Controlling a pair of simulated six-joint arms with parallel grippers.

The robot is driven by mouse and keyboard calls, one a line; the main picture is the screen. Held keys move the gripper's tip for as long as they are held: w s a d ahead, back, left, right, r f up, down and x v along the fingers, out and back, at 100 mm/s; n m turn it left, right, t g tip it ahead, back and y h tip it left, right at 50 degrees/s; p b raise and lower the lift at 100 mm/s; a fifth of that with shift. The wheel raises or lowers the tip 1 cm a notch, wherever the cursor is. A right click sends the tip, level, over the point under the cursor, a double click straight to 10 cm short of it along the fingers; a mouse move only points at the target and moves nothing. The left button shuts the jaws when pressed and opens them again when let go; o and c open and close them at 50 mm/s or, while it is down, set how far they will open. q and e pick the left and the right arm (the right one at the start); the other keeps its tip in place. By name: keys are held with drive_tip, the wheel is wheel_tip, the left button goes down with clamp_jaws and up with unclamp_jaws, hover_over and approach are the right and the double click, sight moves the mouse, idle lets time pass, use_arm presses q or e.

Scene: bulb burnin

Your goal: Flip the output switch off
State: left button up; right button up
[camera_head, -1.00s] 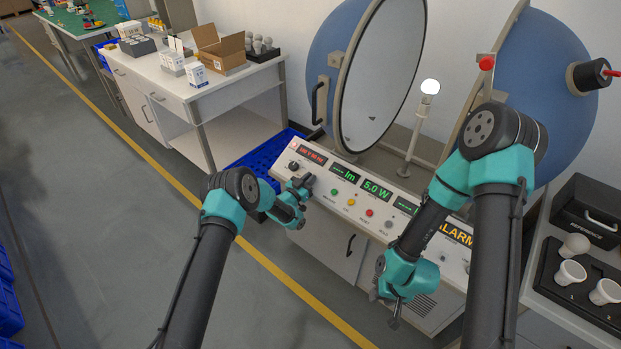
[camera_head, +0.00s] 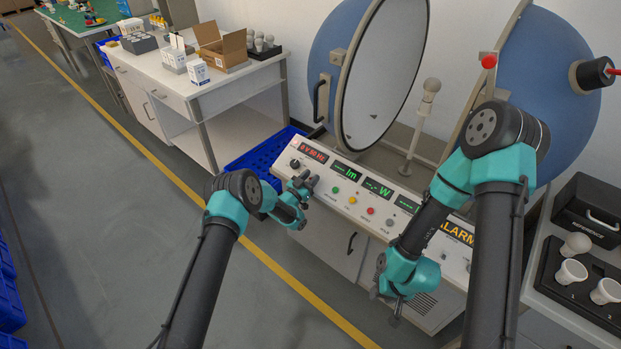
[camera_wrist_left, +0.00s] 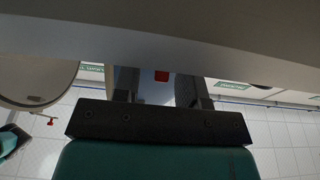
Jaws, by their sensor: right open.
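The control panel (camera_head: 345,196) is a pale sloped console with a dark knob, digital displays and coloured buttons. My left gripper (camera_head: 304,184) is at its left end, just below the first display, and hides part of the panel there. In the left wrist view its two fingers (camera_wrist_left: 157,88) stand apart, with a small red part (camera_wrist_left: 161,76) visible between them. I cannot tell whether this is the output switch or whether the fingers touch it. The bulb (camera_head: 432,86) on its post is unlit. My right gripper (camera_head: 394,306) is open and empty in front of the panel's lower right.
A round mirror-like disc (camera_head: 385,75) and blue hemispheres stand behind the panel. The ALARM display (camera_head: 457,232) shows at the right. A white bench (camera_head: 190,95) with boxes is at left, with floor in front.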

use_arm(q)
drive_tip(key=v, duration=1.7)
drive_tip(key=shift+s+a, duration=0.15)
drive_tip(key=s+a+f+n+g+y, duration=0.3)
drive_tip(key=s+a+n+g+y, duration=0.45)
drive_tip(key=s, duration=0.55)
drive_tip(key=s+a+r+n+g+y, duration=0.1)
drive_tip(key=s+a+g, duration=0.2)
drive_tip(key=s, duration=0.7)
drive_tip(key=s+a+r+n+g+y, duration=0.1)
drive_tip(key=s+a+r+g, duration=0.1)
drive_tip(key=s, duration=0.8)
drive_tip(key=shift+s+a+r+n+g, duration=0.15)
drive_tip(key=shift+s+a+n+g, duration=0.35)
drive_tip(key=shift+g, duration=0.55)
drive_tip(key=shift+o, duration=0.3)
drive_tip(key=shift+w+a+y, duration=0.1)
drive_tip(key=shift+w+y, duration=0.15)
